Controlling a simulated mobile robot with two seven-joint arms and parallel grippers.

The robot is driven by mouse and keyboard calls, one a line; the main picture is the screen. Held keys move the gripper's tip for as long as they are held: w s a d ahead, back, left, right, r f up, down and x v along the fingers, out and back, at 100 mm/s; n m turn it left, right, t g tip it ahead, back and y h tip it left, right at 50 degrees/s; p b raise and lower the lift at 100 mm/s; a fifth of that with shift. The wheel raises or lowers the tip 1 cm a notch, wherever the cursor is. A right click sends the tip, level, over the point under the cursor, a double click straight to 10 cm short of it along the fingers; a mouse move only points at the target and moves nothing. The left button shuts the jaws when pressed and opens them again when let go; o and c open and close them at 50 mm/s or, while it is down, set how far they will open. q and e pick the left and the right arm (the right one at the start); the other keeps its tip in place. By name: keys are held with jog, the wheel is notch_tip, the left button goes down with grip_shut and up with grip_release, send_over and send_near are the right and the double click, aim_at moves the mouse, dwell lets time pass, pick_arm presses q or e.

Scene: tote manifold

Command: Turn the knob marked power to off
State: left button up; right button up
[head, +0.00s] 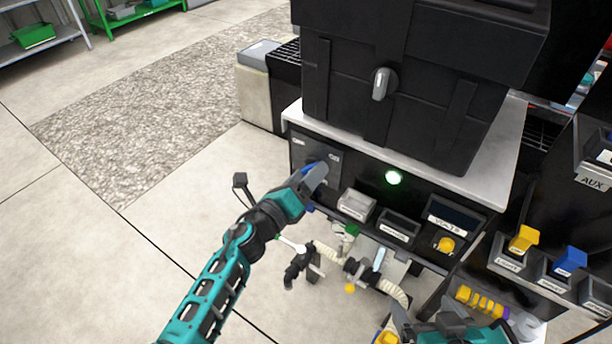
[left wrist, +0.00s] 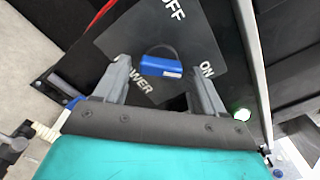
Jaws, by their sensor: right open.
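The power knob (left wrist: 162,67) has a blue handle on a dark plate (left wrist: 195,42) lettered OFF, ON and, partly covered, POWER. In the left wrist view OFF is at the top and ON at the right. My left gripper (left wrist: 161,80) is open, with one finger on each side of the knob and gaps between fingers and handle. In the head view my left gripper (head: 316,175) is at the left of the front panel (head: 365,172) and hides most of the knob. My right gripper (head: 450,318) is open at the bottom edge, away from the knob.
A lit green lamp (head: 393,177) is right of the plate. A large black tote (head: 400,80) stands on the white top above. Pipes and fittings (head: 365,272) lie below the panel. Open floor (head: 160,230) is at the left.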

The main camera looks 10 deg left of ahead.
pick_arm(q)
jog(key=c, duration=0.9)
jog(key=shift+c, duration=0.2)
jog(key=shift+n, duration=0.4)
jog(key=n+p, duration=0.2)
jog(key=n, duration=0.3)
jog(key=n+p, duration=0.2)
jog(key=n, duration=0.4)
jog(key=n+p, duration=0.2)
jog(key=n, duration=0.4)
jog(key=shift+r+p, duration=0.35)
jog(key=shift+r, duration=0.05)
jog(key=o, duration=1.1)
jog(key=shift+c, duration=0.2)
